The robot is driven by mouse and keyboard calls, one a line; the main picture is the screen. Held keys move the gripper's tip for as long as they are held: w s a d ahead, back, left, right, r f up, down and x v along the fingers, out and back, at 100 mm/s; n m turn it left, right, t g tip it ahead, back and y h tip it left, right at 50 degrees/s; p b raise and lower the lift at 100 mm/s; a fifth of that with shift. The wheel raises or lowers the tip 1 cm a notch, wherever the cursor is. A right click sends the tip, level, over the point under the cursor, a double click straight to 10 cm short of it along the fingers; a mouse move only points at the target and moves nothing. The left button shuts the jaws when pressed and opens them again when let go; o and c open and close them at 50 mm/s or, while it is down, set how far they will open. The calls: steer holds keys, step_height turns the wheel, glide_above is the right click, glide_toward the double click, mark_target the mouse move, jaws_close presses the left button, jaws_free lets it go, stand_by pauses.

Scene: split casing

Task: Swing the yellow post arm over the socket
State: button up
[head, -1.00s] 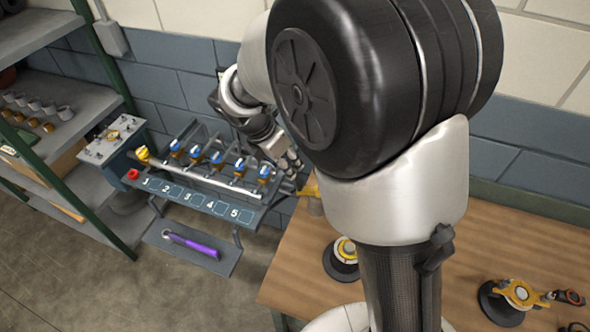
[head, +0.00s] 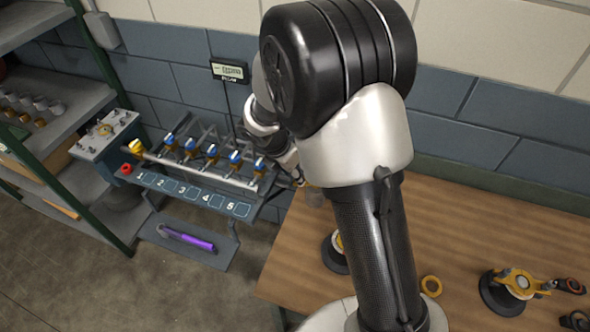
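My gripper (head: 297,179) is small in the head view, at the bench's left back edge, partly hidden behind my own arm. A yellow arm-like piece (head: 518,277) lies across a round black base (head: 497,298) at the right of the bench, away from my gripper. Another round dark base (head: 333,257) with a yellow and white top is half hidden behind my arm. I cannot tell which part is the socket.
A loose yellow ring (head: 431,286) lies on the wooden bench (head: 440,225). A numbered rack (head: 190,188) with blue and yellow valves stands to the left, with a purple tool (head: 187,238) on a plate below. Shelves (head: 60,115) stand at far left. A display (head: 230,71) is at the wall.

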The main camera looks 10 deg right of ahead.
steer(key=shift+c, duration=0.4)
jaws_close()
